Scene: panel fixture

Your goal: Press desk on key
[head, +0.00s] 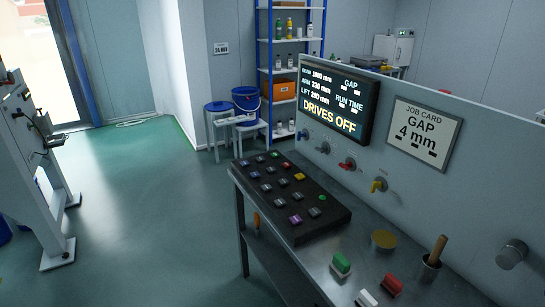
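A black key desk (315,227) lies on a metal bench. It carries several small square keys in grey, blue, purple and red, with a yellow key (299,177) and a green key (275,154). A round green spot (322,197) shows near its right edge. The key labels are too small to read, so I cannot tell which one is the desk on key. A separate green rocker-shaped piece (342,262) sits on the bench in front. A screen (338,101) on the panel reads "DRIVES OFF". Neither of my grippers is in view.
The bench (325,270) also holds a red block (391,285), a yellow disc (383,240) and a cup with a wooden handle (430,263). Several knobs project from the upright panel (475,200). A job card (424,131) reads "GAP 4 mm". Floor (150,220) left of the bench is clear.

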